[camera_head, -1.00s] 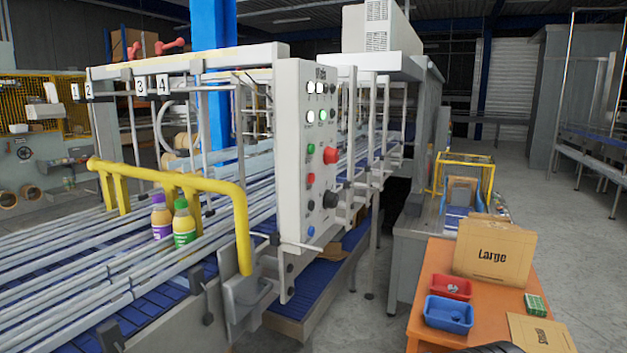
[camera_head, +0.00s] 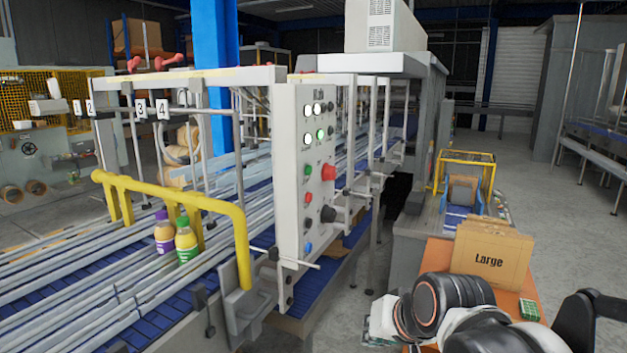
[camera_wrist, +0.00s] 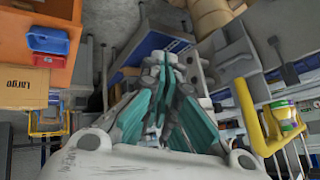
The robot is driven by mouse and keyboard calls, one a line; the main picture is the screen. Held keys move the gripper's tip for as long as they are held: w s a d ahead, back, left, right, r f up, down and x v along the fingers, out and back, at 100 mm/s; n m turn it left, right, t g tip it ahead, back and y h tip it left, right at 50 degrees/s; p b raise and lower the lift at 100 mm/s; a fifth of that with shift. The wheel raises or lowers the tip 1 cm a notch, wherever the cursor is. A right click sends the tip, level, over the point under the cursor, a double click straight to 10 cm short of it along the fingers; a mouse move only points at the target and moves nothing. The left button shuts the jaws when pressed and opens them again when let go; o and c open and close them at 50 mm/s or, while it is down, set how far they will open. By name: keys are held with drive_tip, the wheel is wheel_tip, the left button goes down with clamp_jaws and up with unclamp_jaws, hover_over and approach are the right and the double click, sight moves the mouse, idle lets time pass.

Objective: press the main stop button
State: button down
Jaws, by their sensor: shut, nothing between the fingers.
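The grey control panel (camera_head: 303,230) stands upright beside the conveyor in the head view. A large red round button (camera_head: 328,172) sticks out from its right half. A smaller red button (camera_head: 308,197) is lower left of it, with green, blue, black and lit white ones around. I cannot read which is labelled main stop. My gripper (camera_wrist: 167,72) shows in the wrist view with its teal fingers shut and empty. It is apart from the panel buttons. In the head view my arm is at lower right, well away from the panel; the fingers cannot be made out there.
A yellow rail (camera_head: 180,197) and bottles (camera_head: 186,240) are on the conveyor left of the panel. A thin rod juts out below the panel. Grey floor (camera_head: 560,220) is open farther right.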

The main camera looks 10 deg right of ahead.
sight(309, 197)
drive_tip(key=w+d+r+m+t+y+p, duration=0.1)
drive_tip(key=w+r+m+p, duration=0.3)
drive_tip(key=w+r+p, duration=0.4)
drive_tip(key=w+d+r+m+t+y+p, duration=0.1)
drive_tip(key=w+d+r+m+t+p, duration=0.1)
drive_tip(key=w+r+m+p, duration=0.3)
drive_tip(key=w+d+r+p, duration=0.1)
drive_tip(key=w+r+p, duration=0.2)
drive_tip(key=w+p, duration=0.4)
drive_tip(key=shift+w+d+r+y, duration=0.15)
drive_tip(key=shift+w+d+y, duration=0.1)
drive_tip(key=shift+w+y, duration=0.15)
drive_tip(key=w+a, duration=0.5)
drive_tip(key=a, duration=0.2)
drive_tip(key=shift+w+a, duration=0.1)
drive_tip(key=shift+a, duration=0.05)
idle(0.8)
drive_tip(key=shift+w+a, duration=0.2)
drive_tip(key=shift+a, duration=0.1)
